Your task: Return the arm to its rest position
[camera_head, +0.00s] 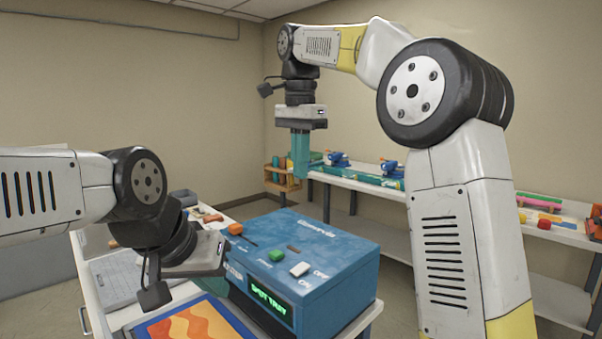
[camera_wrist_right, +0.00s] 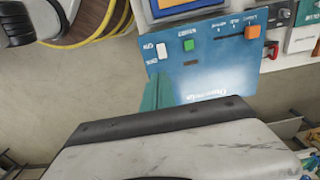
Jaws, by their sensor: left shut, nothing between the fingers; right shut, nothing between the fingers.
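My right arm is raised and bent over the right side of the head view. My right gripper (camera_head: 300,158) hangs with its teal fingers pointing down, shut and empty, above and behind the blue laminator (camera_head: 320,262). In the right wrist view a teal finger (camera_wrist_right: 160,92) overlaps the laminator's top (camera_wrist_right: 215,75); I cannot tell the gap between them. My left arm comes in low from the left. My left gripper (camera_head: 214,284) is shut and empty at the laminator's left front, close to a sheet with orange and yellow waves (camera_head: 195,325). Its fingertips are mostly hidden.
The laminator top carries an orange knob (camera_head: 235,229), a green button (camera_head: 277,255) and a white switch (camera_head: 300,269). A grey gridded board (camera_head: 122,278) lies at left. A white shelf bench (camera_head: 350,176) with blue and coloured items stands along the back wall.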

